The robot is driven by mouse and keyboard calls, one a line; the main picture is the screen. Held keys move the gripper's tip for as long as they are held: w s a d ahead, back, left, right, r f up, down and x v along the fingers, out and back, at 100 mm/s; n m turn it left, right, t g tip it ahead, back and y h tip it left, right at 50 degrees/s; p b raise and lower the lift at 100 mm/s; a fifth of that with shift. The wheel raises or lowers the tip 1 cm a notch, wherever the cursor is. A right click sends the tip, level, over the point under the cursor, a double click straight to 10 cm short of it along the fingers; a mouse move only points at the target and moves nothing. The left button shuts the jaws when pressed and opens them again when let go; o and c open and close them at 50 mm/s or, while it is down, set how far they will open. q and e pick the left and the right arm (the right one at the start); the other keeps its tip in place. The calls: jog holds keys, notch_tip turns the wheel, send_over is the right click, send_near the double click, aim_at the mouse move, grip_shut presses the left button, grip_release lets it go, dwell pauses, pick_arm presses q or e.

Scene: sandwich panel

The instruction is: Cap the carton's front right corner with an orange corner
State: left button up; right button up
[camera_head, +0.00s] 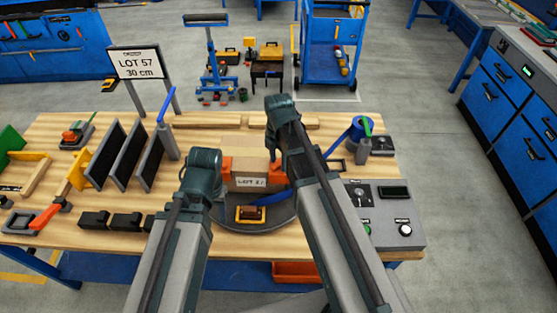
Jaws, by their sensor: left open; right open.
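A brown carton (257,165) with a white "LOT 57" label stands on a dark round turntable (228,218) at the middle of the bench. An orange piece (226,163) shows at the carton's left side. Another orange piece (278,169) shows at its right, by my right gripper (271,157). My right gripper is open and points down there; my arm covers part of the carton's right side, so contact cannot be told. My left gripper (219,190) is open beside the carton's left front, mostly hidden behind its own wrist.
A small yellow-and-brown object (250,214) and a blue strip (270,199) lie in front of the carton. Black blocks (126,221) and upright dark panels (129,153) stand to the left. A control box (386,212) is at the right. An orange bin (296,272) sits below the bench front.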

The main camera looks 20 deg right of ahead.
jog(key=shift+r, duration=0.1)
notch_tip(320, 180, up, 14)
jog(key=p, duration=1.3)
jog(key=shift+p, duration=0.4)
jog(key=shift+f, duration=0.2)
jog(key=s+a+f+m+b, duration=0.5)
jog(key=s+f+m+b, duration=0.2)
jog(key=f+m+b, duration=0.2)
jog(key=s+a+f+m+h+b, duration=0.1)
jog(key=s+a+f+m+b, duration=0.4)
jog(key=s+f+m+b, duration=0.2)
notch_tip(320, 180, down, 2)
jog(key=m+b, duration=0.2)
jog(key=m, duration=0.1)
jog(key=shift+s+a+f+m+b, duration=0.15)
jog(key=shift+a+f+m+b, duration=0.05)
jog(key=shift+a+m+b, duration=0.1)
